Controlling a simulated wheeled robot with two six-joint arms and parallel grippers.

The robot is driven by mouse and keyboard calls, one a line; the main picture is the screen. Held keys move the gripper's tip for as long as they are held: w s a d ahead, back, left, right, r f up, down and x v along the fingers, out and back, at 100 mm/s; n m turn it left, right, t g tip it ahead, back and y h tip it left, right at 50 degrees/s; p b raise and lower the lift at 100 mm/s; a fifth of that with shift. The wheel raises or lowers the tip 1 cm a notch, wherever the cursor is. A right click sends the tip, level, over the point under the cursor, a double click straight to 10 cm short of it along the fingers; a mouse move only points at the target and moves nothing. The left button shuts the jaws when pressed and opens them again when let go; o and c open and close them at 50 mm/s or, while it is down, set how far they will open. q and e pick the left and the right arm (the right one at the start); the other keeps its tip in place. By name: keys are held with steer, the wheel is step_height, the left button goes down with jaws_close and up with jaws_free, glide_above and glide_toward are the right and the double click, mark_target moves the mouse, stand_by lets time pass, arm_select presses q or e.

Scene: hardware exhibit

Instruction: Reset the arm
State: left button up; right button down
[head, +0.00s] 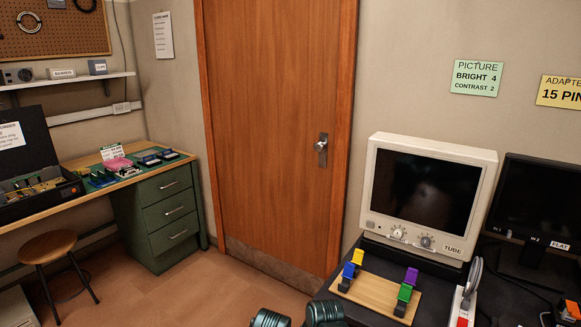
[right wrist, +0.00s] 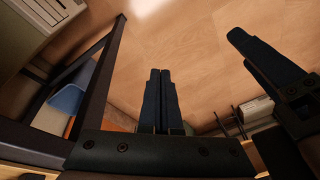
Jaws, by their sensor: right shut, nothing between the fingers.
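My right gripper (right wrist: 161,100) shows in the middle of the right wrist view. Its two dark fingers lie side by side, shut, with nothing between them, and point over the floor. Dark fingers at the right of the same view look like my left gripper (right wrist: 265,62); whether they are open or shut is unclear. In the head view only dark green rounded parts of my arms show at the bottom edge, and neither gripper is seen there.
A black table (head: 375,250) at the right bears a tube monitor (head: 425,190), a flat monitor (head: 535,200) and a wooden board (head: 373,297) with coloured clips. A workbench (head: 75,175) and stool (head: 48,247) stand left. Open floor (head: 180,295) lies before the closed door (head: 275,130).

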steer(key=s+d+g+h, duration=0.2)
steer(key=s+d+h, duration=0.1)
steer(key=s, duration=0.3)
step_height(320, 180, up, 12)
steer(key=p, duration=1.2)
steer(key=shift+s+p, duration=0.35)
steer(key=shift+p, duration=0.05)
steer(key=shift+d+r, duration=0.1)
steer(key=shift+d, duration=0.05)
